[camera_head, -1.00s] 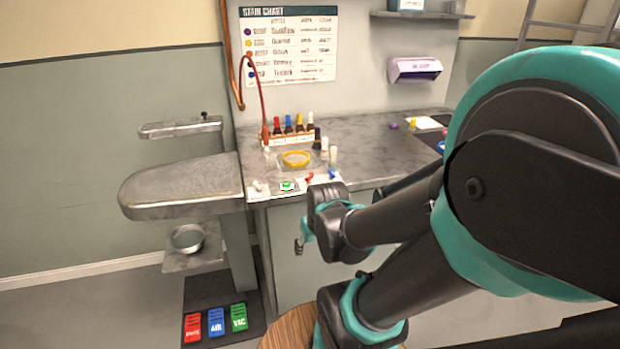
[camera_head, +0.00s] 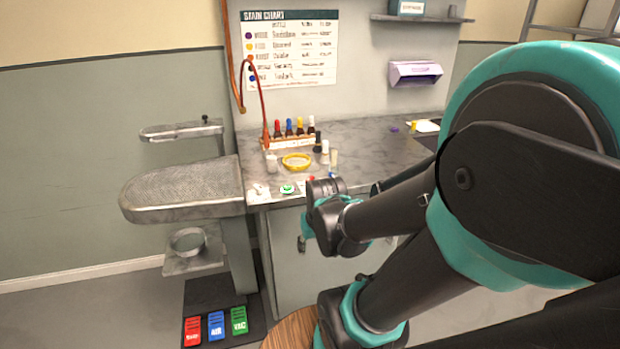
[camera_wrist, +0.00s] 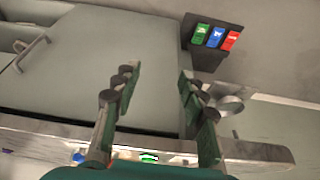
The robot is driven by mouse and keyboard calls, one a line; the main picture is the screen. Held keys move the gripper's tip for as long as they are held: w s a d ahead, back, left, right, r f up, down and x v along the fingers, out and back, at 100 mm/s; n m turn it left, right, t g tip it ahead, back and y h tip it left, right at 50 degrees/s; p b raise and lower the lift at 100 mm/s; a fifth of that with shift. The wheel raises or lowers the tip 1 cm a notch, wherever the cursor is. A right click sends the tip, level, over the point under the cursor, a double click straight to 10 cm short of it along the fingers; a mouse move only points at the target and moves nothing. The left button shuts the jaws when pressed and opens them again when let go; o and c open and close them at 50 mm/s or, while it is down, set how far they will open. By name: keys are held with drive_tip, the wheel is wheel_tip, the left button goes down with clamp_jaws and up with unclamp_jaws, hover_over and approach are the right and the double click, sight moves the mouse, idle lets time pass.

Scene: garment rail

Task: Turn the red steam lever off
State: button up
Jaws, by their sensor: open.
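A small red lever (camera_head: 311,178) shows at the front edge of the counter, mostly hidden behind my wrist in the head view. A blue lever (camera_head: 332,174) is just right of it, partly hidden. A round green control (camera_head: 287,189) on a white plate lies to its left. In the wrist view, which looks upside down, the blue lever (camera_wrist: 78,157) and green control (camera_wrist: 149,157) show along the counter edge. I cannot make out the red lever there; the finger may hide it. My gripper (camera_wrist: 158,78) is open and empty, in front of the counter's cabinet. Its fingers are hidden in the head view.
The counter (camera_head: 390,150) carries a bottle rack (camera_head: 290,140) and a yellow-rimmed dish (camera_head: 297,161). A padded pressing board (camera_head: 185,187) juts out left. Red, blue and green floor pedals (camera_head: 216,325) lie below. Free floor is in front of the cabinet.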

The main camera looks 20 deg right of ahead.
drive_tip(key=w+d+r+m+g, duration=0.2)
drive_tip(key=w+d+r+m, duration=0.15)
drive_tip(key=w+r, duration=1.05)
drive_tip(key=m+g, duration=0.2)
drive_tip(key=m, duration=0.3)
approach(310, 178)
wheel_tip(310, 178, down, 8)
drive_tip(key=shift+f, duration=0.25)
clamp_jaws()
